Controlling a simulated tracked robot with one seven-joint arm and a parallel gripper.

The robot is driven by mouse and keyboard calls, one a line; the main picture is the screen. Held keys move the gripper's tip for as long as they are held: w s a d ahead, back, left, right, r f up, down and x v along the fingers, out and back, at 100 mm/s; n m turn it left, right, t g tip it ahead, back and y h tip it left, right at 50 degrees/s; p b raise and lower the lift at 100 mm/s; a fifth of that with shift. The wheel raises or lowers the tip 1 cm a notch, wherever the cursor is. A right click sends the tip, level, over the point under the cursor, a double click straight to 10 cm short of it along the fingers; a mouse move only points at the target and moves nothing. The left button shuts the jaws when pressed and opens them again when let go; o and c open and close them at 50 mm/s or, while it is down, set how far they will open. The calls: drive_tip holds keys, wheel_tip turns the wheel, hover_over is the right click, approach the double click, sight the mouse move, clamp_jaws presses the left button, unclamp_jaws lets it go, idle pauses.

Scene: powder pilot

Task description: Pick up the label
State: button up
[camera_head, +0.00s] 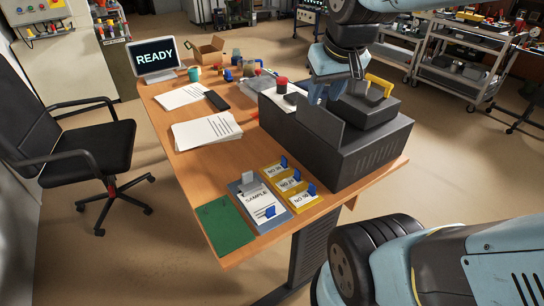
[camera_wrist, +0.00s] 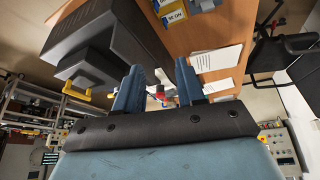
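Three white labels, reading something like NO 26 (camera_head: 274,170), NO 21 (camera_head: 290,184) and NO 16 (camera_head: 303,198), lie in yellow holders near the table's front right edge. Each has a blue tab. A larger white SAMPLE card (camera_head: 259,203) lies on a blue-grey tray left of them, with a grey tab and a blue tab. Which one is the label is unclear. My gripper (camera_head: 327,92) is over the dark machine, above and behind the labels. In the wrist view its two blue fingers (camera_wrist: 157,82) are apart with nothing held. One numbered label (camera_wrist: 173,17) shows at the top there.
The bulky dark grey machine (camera_head: 352,152) with a yellow handle (camera_head: 379,83) stands right beside the labels. A green mat (camera_head: 224,225) lies left of the tray. Papers (camera_head: 205,132), a black device, cups and a READY screen (camera_head: 155,58) are further back.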

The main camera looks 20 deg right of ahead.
drive_tip(key=w+f+n+g, duration=0.2)
drive_tip(key=w+f, duration=0.8)
drive_tip(key=w, duration=0.3)
drive_tip(key=n+g, duration=0.1)
approach(285, 158)
drive_tip(key=shift+y, duration=0.5)
drive_tip(key=f, duration=0.1)
drive_tip(key=w+f, duration=0.1)
drive_tip(key=f, duration=0.3)
drive_tip(key=shift+w+d+f, duration=0.1)
drive_tip(key=shift+w+d, duration=0.1)
drive_tip(key=shift+w, duration=0.1)
drive_tip(key=shift+w+a+f, duration=0.1)
drive_tip(key=shift+w+f, duration=0.05)
drive_tip(key=shift+f, duration=1.2)
drive_tip(key=shift+w+f, duration=0.1)
drive_tip(key=shift+f, duration=1.2)
drive_tip(key=shift+c, duration=0.5)
clamp_jaws()
